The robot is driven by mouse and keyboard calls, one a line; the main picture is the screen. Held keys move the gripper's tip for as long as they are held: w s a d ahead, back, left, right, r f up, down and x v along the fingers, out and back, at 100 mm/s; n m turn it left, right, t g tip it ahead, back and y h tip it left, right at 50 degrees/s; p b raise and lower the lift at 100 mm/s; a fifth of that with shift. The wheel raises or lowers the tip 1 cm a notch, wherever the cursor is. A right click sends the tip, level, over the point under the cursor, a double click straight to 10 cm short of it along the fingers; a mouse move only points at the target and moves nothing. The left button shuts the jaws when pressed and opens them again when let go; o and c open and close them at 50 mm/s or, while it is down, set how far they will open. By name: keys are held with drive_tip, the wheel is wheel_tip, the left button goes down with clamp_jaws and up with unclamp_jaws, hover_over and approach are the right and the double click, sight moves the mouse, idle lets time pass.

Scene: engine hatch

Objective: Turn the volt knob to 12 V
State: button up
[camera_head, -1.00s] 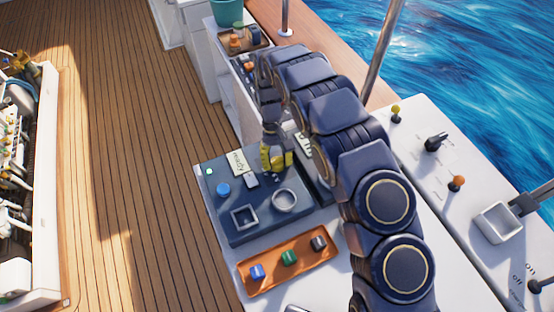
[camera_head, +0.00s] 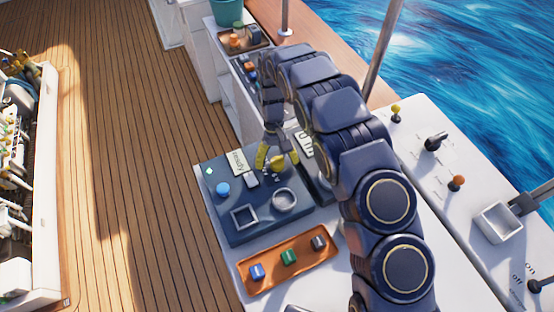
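The volt knob (camera_head: 278,162) is a small yellow knob at the back right of the dark blue panel (camera_head: 218,202). Small pale markings show just in front of it, too small to read, so I cannot tell its setting. My gripper (camera_head: 277,157) points down above the panel's back edge. Its two yellow-tipped fingers are spread apart, one to the left and one to the right of the knob, with visible gaps. The knob's far side is partly hidden by my gripper.
The panel also bears a blue button (camera_head: 223,190), a grey switch (camera_head: 251,180), a square socket (camera_head: 244,217) and a round ring (camera_head: 284,200). A "ready" label (camera_head: 238,162) is beside a green light (camera_head: 209,171). An orange tray (camera_head: 272,278) with several coloured blocks lies in front.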

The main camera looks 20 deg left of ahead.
drive_tip(key=v, duration=1.2)
drive_tip(key=shift+a, duration=0.1)
